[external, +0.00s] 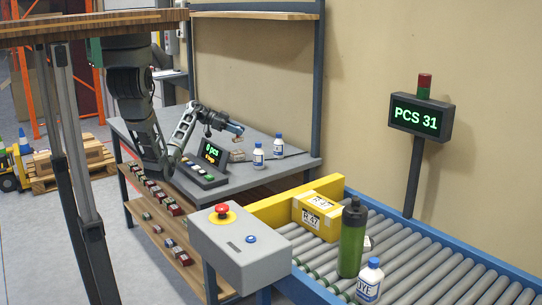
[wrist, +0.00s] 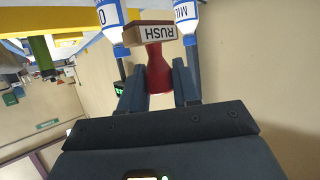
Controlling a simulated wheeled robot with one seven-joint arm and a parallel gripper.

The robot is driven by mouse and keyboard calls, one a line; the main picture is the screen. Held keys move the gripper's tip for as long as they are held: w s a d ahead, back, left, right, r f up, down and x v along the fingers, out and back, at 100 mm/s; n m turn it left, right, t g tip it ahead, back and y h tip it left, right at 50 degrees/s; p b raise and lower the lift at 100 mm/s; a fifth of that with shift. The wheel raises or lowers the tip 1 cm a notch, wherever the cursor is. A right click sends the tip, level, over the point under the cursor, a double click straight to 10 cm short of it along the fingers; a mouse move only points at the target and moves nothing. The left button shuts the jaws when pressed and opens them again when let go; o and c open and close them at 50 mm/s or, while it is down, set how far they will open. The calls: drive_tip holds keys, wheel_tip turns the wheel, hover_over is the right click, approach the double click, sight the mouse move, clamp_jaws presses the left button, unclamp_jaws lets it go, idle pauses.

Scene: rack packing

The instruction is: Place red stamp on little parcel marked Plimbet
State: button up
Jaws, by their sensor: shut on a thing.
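My gripper (wrist: 158,78) is shut on the red handle of a stamp (wrist: 152,34) in the wrist view. The stamp has a pale block with a label reading RUSH, and it points away from the jaws. In the external view my gripper (external: 236,129) is above the grey worktable, near its back. A small brown box-like item (external: 237,155) lies on the table below and beside it, left of a white bottle. It may be the little parcel, but no name on it is readable.
Two white-and-blue bottles (external: 258,155) (external: 278,145) stand close to my gripper on the table. A display with buttons (external: 212,154) stands nearer the front. The conveyor (external: 420,270) carries a yellow box (external: 318,214), a green bottle (external: 352,240) and a white bottle.

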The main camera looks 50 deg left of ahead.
drive_tip(key=shift+w+a+f, duration=0.15)
drive_tip(key=shift+a+f, duration=0.1)
drive_tip(key=shift+a, duration=0.2)
drive_tip(key=shift+w+a+f, duration=0.1)
drive_tip(key=shift+a+f, duration=0.15)
drive_tip(key=shift+a, duration=0.2)
drive_tip(key=shift+f, duration=0.25)
drive_tip(key=shift+f+p, duration=0.3)
drive_tip(key=shift+f, duration=1.5)
drive_tip(key=shift+f, duration=0.15)
drive_tip(key=o, duration=1)
drive_tip(key=shift+o, duration=0.2)
